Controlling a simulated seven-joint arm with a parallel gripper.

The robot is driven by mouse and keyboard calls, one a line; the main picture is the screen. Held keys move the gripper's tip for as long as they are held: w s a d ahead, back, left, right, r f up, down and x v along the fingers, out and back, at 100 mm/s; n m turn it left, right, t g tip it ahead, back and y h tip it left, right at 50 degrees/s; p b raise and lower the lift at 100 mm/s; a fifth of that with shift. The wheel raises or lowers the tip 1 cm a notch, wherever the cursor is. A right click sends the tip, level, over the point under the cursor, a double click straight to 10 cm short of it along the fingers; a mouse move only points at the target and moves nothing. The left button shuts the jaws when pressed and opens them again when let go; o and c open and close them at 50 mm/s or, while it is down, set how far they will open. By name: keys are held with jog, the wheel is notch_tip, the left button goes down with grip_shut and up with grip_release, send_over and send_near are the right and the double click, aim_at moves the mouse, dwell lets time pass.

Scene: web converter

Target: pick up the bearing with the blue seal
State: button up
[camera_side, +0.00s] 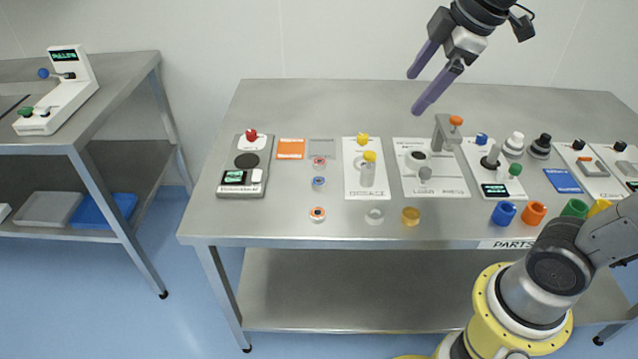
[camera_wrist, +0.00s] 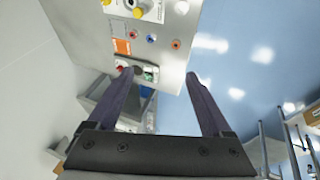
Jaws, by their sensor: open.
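The bearing with the blue seal (camera_side: 318,183) is a small ring lying flat on the steel table, left of the middle. In the wrist view it shows as a small blue ring (camera_wrist: 151,38) beyond my fingertips. A bearing with a red seal (camera_side: 319,162) lies just behind it, and one with an orange seal (camera_side: 318,214) lies nearer the front edge. My gripper (camera_side: 415,92) is open and empty, high above the back of the table, to the right of the bearings and well apart from them. Its two purple fingers also show in the wrist view (camera_wrist: 161,74).
Left of the bearings stand a scale-like device with a red knob (camera_side: 245,175) and an orange card (camera_side: 291,149). Right of them are a white fixture plate with yellow parts (camera_side: 352,185) and a press stand (camera_side: 446,132). Coloured cups (camera_side: 503,213) line the front right.

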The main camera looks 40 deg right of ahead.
jog(key=w+f+n+g, duration=0.2)
jog(key=w+f+n, duration=0.1)
jog(key=w, duration=0.8)
jog(key=n+g, duration=0.2)
send_over(317, 181)
notch_tip(317, 181, down, 13)
jog(key=shift+g, duration=0.6)
jog(key=f, duration=1.2)
jog(key=shift+s+d, duration=0.2)
jog(key=shift+s, duration=0.2)
jog(key=shift+w+a+f, duration=0.1)
jog(key=shift+w+f, duration=0.1)
jog(key=shift+f, duration=1.45)
jog(key=shift+w+a+f, duration=0.1)
jog(key=shift+w+f, duration=0.1)
jog(key=shift+f, duration=1.45)
jog(key=shift+r, duration=0.1)
grip_shut()
